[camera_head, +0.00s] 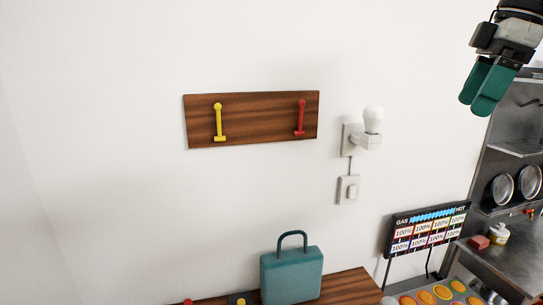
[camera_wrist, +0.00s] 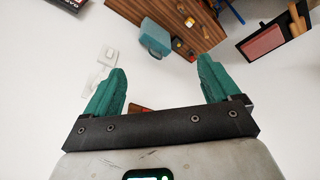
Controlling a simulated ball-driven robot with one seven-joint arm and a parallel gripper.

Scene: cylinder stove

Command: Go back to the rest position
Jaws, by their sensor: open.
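My gripper (camera_head: 478,85) hangs at the upper right of the head view, high in front of the white wall and the metal shelving. Its two green fingers point down and to the left. In the wrist view my gripper (camera_wrist: 160,88) shows its green fingers wide apart, with nothing between them but wall and floor-side background. It is open and touches nothing that I can see.
A wooden board (camera_head: 260,118) with a yellow and a red hook is on the wall. A lamp bulb (camera_head: 373,120) and a switch (camera_head: 348,190) are right of it. A teal case (camera_head: 291,275) stands on a wooden top. A gas panel (camera_head: 427,229) and metal shelves (camera_head: 515,148) are at right.

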